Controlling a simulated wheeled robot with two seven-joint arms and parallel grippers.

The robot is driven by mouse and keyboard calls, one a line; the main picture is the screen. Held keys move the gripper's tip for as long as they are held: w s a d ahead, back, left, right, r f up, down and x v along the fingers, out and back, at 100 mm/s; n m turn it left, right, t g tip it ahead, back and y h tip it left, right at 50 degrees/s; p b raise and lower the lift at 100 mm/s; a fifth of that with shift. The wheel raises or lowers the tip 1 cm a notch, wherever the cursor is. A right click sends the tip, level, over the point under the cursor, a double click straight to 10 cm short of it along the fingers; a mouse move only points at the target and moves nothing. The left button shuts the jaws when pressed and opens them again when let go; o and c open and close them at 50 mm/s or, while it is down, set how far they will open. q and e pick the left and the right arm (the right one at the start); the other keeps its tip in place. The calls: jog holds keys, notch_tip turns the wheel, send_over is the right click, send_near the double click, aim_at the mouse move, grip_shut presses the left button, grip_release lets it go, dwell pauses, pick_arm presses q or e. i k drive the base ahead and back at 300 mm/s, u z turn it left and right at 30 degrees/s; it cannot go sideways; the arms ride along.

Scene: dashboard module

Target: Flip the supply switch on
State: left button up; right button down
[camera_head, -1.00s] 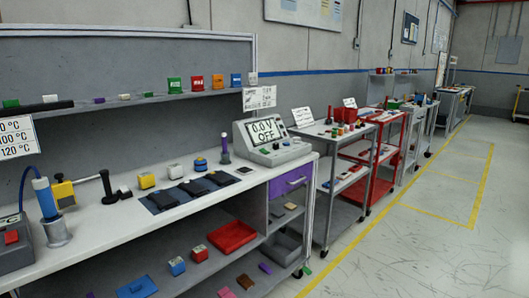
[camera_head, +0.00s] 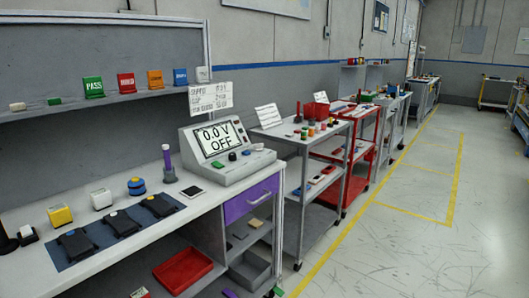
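The power supply (camera_head: 226,151) is a grey box at the right end of the white workbench (camera_head: 196,203). A light-coloured part (camera_head: 257,147) shows at the right of the front panel. I cannot tell which control is the supply switch. Neither of my grippers is in view.
A paper sign (camera_head: 211,97) stands behind the supply. A purple drawer (camera_head: 250,199) is under the bench. Carts line the right; the floor (camera_head: 400,240) beyond is clear.

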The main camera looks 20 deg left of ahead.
aim_at(216, 163)
jog(key=u, duration=0.2)
jog(key=i, duration=0.95)
jog(key=u, duration=1)
jog(key=i, duration=0.45)
jog(key=u, duration=0.35)
